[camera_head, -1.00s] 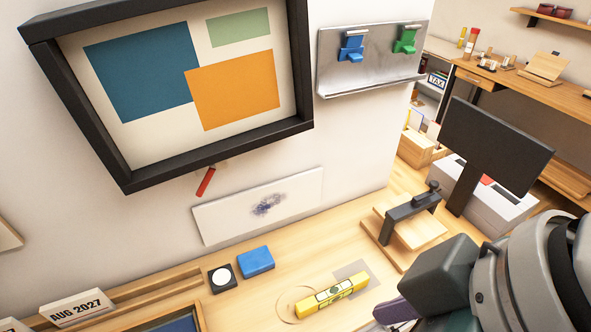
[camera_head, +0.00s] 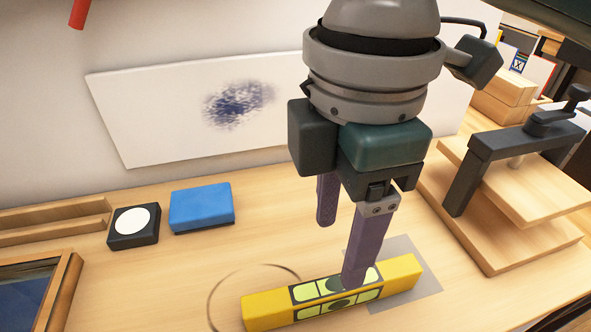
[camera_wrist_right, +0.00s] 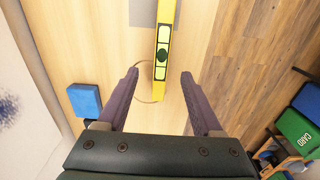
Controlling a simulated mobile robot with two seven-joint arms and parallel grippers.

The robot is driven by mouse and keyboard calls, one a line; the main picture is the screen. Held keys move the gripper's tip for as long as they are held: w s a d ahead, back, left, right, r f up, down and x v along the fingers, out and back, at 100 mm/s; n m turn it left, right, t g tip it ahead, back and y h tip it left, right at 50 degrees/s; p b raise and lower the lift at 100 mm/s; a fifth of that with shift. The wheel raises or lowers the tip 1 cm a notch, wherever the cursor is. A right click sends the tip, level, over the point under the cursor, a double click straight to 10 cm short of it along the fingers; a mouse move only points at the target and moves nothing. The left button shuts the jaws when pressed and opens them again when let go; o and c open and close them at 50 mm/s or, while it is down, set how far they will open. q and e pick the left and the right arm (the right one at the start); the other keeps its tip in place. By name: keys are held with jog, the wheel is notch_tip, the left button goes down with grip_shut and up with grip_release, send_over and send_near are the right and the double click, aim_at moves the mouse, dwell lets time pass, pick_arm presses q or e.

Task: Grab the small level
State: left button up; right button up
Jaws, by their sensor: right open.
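The small level (camera_head: 270,307) is a yellow bar with a black panel and light green windows, lying flat on the wooden desk. It also shows in the right wrist view (camera_wrist_right: 163,48), upright in the picture and between the lines of the two fingers. My right gripper (camera_head: 341,250) is open with purple fingers pointing down, above the level; in the head view one finger covers part of it. In the wrist view the fingertips (camera_wrist_right: 159,72) stand apart on either side of the level, with nothing held. My left gripper is not in view.
A blue block (camera_head: 202,206) and a black box with a white disc (camera_head: 134,226) stand left of the level. A wooden press with a dark clamp (camera_head: 520,200) stands at right. A whiteboard (camera_head: 150,120) leans at the wall. A grey square (camera_head: 420,285) lies by the level.

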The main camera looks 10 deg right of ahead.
aim_at(337, 284)
jog(key=shift+w+d+f, duration=0.1)
jog(key=shift+d+f, duration=0.05)
jog(key=shift+f, duration=0.5)
notch_tip(337, 284, down, 3)
jog(key=shift+f+b, duration=0.15)
jog(key=shift+b, duration=0.15)
jog(key=f, duration=0.3)
jog(key=f+b, duration=0.1)
jog(key=f, duration=0.1)
jog(key=shift+s+d+f, duration=0.1)
jog(key=shift+s+f, duration=0.15)
jog(key=shift+f, duration=0.05)
jog(key=c, duration=0.4)
grip_shut()
